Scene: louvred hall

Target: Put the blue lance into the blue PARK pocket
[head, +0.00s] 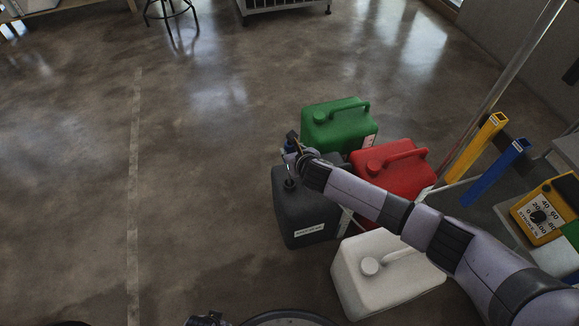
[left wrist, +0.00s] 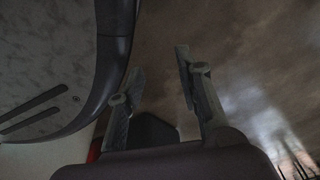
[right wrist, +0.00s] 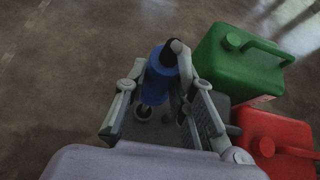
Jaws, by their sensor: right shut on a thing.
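The blue lance (right wrist: 162,78) has a blue body and a dark top. My right gripper (head: 292,146) is shut on it above the dark grey canister (head: 305,212). Its thin rod reaches down to the canister's round opening (right wrist: 143,113); how deep it goes inside is hidden. My left gripper (left wrist: 160,72) is open and empty, well away from the lance.
A green canister (head: 336,126), a red canister (head: 388,166) and a white canister (head: 370,287) stand around the dark one. A yellow tube (head: 475,148) stands beside the blue pocket. A yellow dial box (head: 546,212) is at far right. The floor at left is clear.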

